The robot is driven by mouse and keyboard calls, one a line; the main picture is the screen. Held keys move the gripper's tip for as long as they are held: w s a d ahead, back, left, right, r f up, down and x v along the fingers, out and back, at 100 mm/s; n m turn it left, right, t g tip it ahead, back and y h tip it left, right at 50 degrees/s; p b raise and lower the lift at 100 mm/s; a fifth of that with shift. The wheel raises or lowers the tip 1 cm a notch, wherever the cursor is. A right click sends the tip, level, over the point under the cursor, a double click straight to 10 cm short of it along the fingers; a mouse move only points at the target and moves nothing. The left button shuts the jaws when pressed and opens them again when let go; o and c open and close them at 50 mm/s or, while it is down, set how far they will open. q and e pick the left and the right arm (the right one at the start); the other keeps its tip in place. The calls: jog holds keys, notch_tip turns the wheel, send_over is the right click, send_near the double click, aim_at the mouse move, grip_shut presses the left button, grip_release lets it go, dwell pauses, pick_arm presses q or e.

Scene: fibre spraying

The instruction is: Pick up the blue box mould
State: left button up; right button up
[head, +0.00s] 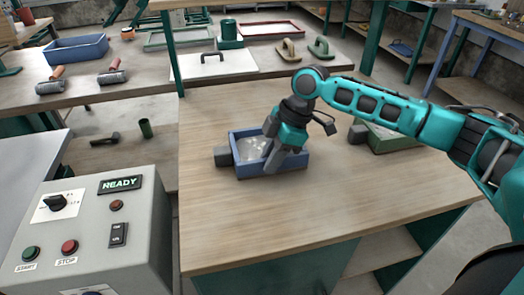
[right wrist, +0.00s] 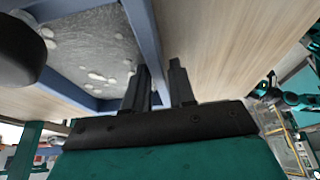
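The blue box mould (head: 286,169) sits on the wooden bench, with a grey, speckled filling inside. A dark grey block adjoins its left side. My right gripper (head: 273,162) reaches down at the mould's front wall. In the right wrist view, the two dark fingers (right wrist: 161,82) stand close on either side of the mould's blue wall (right wrist: 146,45) and look shut on it. The mould appears to rest on the bench top; no gap shows beneath it. My left gripper is not in view.
A green box mould (head: 395,142) stands to the right, partly behind my right arm. A white board with a handle (head: 213,66) lies behind. A grey control box (head: 95,225) reading READY stands at front left. The front bench top (head: 300,225) is clear.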

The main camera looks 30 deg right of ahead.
grip_shut()
dwell(0.9)
jog(key=shift+w+r, duration=0.1)
jog(key=shift+r, duration=0.1)
